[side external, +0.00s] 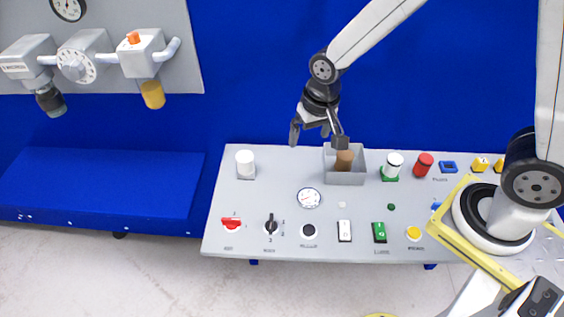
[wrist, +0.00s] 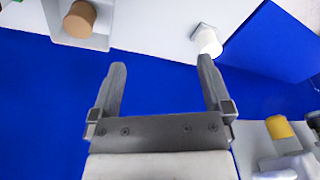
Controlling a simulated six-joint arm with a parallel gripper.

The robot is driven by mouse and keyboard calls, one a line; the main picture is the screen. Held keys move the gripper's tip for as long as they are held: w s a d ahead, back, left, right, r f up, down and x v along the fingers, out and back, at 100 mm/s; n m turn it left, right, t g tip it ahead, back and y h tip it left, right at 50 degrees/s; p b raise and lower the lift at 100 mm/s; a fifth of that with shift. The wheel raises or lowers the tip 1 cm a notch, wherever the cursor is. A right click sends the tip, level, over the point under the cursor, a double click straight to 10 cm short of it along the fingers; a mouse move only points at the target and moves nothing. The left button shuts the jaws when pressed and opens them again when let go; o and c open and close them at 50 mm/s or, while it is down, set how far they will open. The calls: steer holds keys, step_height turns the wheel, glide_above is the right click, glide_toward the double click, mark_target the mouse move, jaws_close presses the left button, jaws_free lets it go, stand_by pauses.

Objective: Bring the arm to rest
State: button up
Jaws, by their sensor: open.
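My gripper (side external: 318,138) is open and empty, held in the air above the back edge of the grey panel (side external: 270,180), near the grey box. In the wrist view its two fingers (wrist: 161,80) are spread wide with nothing between them. A brown cylinder (side external: 344,160) stands in the open grey box (side external: 345,178); it also shows at the top left of the wrist view (wrist: 80,19). A white cylinder (side external: 244,160) stands at the panel's left; in the wrist view it is at the upper right (wrist: 208,42).
Switches, a gauge (side external: 309,198) and buttons cover the panel front. A wall unit with valves and a yellow-ended pipe (side external: 152,94) hangs at upper left. A blue bench (side external: 100,182) stands left; its top is clear.

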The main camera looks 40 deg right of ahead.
steer(key=s+d+r+n, duration=0.1)
steer(key=s+d+n, duration=0.2)
steer(key=s+d, duration=0.4)
steer(key=shift+s+d+r+t, duration=0.25)
steer(key=shift+s+r+t, duration=0.15)
steer(key=shift+s, duration=0.05)
stand_by(0.5)
